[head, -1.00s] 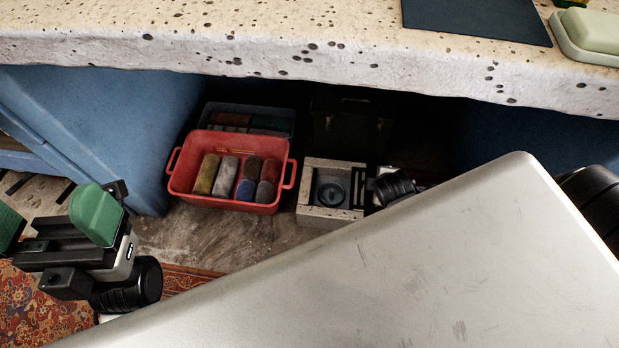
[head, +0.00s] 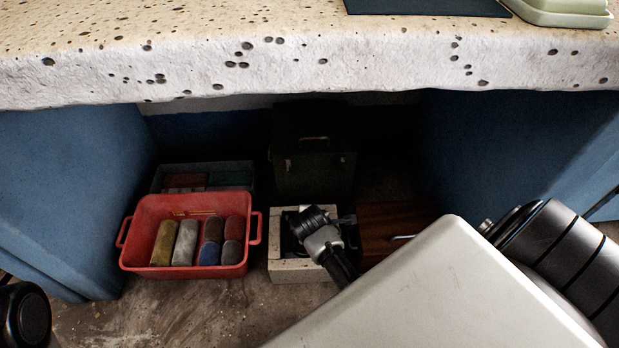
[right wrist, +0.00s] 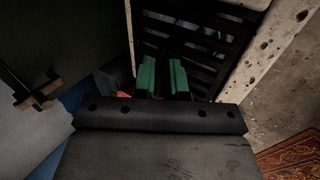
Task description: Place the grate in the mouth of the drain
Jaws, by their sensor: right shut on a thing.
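The drain is a pale speckled stone block (head: 303,272) on the floor under the trough; its mouth is mostly hidden by my right wrist in the head view. The grate (right wrist: 198,38) is dark and slatted. In the right wrist view it lies across the mouth, beside the block's pale rim (right wrist: 248,55). Whether it sits flush or is held slightly above cannot be told. My right gripper (right wrist: 163,76) has green fingers and is shut on the grate's near part. My left gripper is out of view.
A red tub (head: 150,262) with several coloured blocks stands left of the drain, a grey tub (head: 160,180) behind it. A dark green box (head: 313,165) stands behind the drain, a wooden box (head: 385,225) to its right. The stone trough edge (head: 300,70) overhangs.

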